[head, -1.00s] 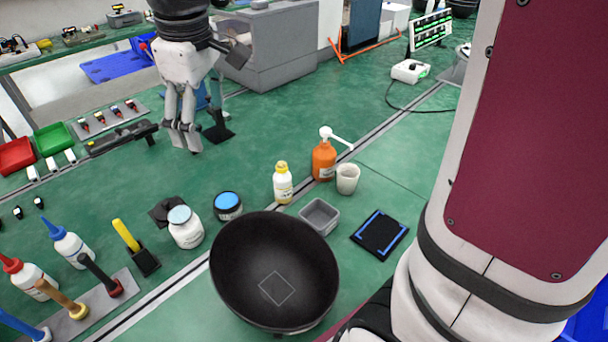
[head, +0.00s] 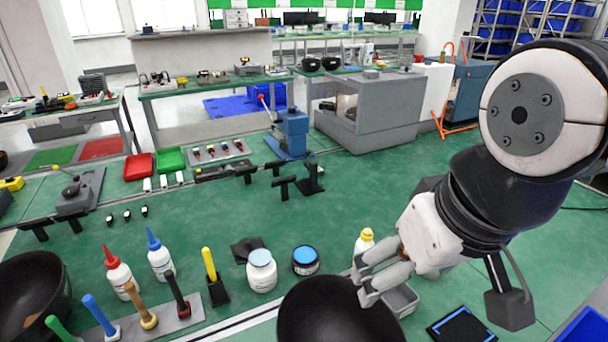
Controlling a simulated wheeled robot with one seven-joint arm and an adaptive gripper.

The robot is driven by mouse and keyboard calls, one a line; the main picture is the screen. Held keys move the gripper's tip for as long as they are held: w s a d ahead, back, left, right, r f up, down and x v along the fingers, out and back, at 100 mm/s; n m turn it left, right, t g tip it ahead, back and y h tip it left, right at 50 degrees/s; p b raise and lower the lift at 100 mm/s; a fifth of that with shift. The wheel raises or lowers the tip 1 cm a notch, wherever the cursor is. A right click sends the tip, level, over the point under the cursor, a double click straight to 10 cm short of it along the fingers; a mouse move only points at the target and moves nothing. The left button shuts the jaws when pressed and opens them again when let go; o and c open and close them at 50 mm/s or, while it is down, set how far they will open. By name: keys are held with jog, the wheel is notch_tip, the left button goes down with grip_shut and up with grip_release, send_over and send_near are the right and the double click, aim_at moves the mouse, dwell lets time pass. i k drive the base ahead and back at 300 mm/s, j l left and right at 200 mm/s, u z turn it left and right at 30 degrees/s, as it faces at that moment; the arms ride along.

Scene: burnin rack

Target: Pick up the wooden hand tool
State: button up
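The wooden hand tool (head: 136,299) has a tan wooden handle and a yellowish lower end. It stands upright, leaning a little, on a grey strip-like holder (head: 186,316) at the lower left of the head view. A blue-handled tool (head: 97,314) is to its left and a black-handled tool (head: 176,291) to its right. My gripper (head: 362,282) is well to the right of it, in front of the large black bowl's upper right edge in the picture. Its fingers point left and downward, with a gap between them and nothing held.
A red-capped bottle (head: 121,274) and a blue-capped bottle (head: 160,258) stand just behind the tools. A yellow-handled item (head: 210,266) in a black holder, a white jar (head: 261,272) and the black bowl (head: 325,313) lie between the tools and my gripper.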

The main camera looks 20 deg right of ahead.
aim_at(149, 321)
jog(key=j+u, duration=0.15)
jog(key=u, duration=0.3)
jog(key=j+u, duration=0.15)
jog(key=u, duration=0.25)
